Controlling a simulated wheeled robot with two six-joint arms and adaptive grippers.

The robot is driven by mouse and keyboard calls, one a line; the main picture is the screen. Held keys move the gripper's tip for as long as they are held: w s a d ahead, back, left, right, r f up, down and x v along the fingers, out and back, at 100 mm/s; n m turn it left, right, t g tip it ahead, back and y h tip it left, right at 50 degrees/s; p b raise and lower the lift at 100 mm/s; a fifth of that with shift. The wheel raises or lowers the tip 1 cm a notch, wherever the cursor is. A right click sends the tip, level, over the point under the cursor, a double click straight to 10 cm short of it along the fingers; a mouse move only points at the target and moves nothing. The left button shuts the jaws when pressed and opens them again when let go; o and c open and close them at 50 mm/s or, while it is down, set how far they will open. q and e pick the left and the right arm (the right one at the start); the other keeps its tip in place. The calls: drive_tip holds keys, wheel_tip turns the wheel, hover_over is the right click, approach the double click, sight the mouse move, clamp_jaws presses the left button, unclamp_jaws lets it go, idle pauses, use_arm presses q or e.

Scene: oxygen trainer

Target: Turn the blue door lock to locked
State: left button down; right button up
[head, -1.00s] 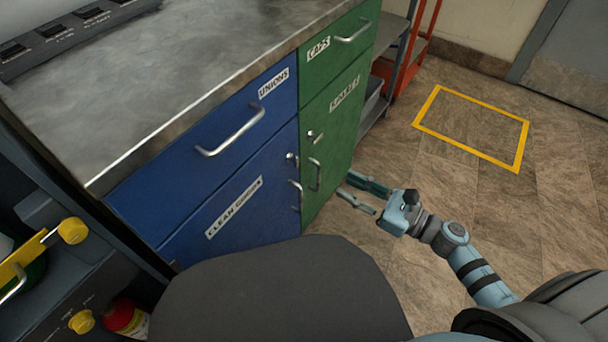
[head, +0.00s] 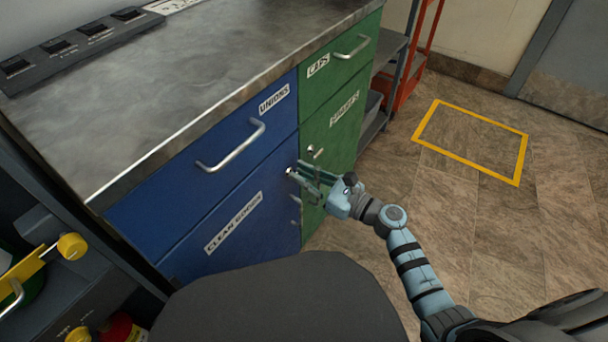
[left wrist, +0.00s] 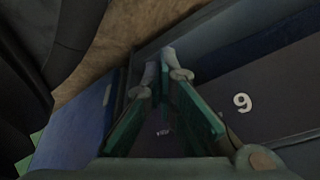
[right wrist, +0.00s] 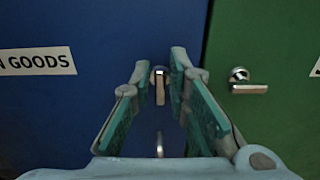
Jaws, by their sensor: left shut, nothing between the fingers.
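The blue door (head: 235,245), labelled CLEAN GOODS, is closed. Its small metal lock (right wrist: 159,86) shows in the right wrist view with its lever hanging upright. My right gripper (head: 293,172) is at the upper right corner of the blue door in the head view. In the right wrist view, my right gripper's fingers (right wrist: 163,72) are open, one on each side of the lock; I cannot tell whether they touch it. My left gripper (left wrist: 165,68) is shut and empty in the left wrist view, away from the lock.
The green door beside it has its own lock (right wrist: 240,76), with a level lever. The blue door's handle (right wrist: 159,145) is below the lock. A blue drawer (head: 205,160) is above, under the grey worktop (head: 190,75). The floor (head: 445,225) to the right is open.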

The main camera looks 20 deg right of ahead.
clamp_jaws()
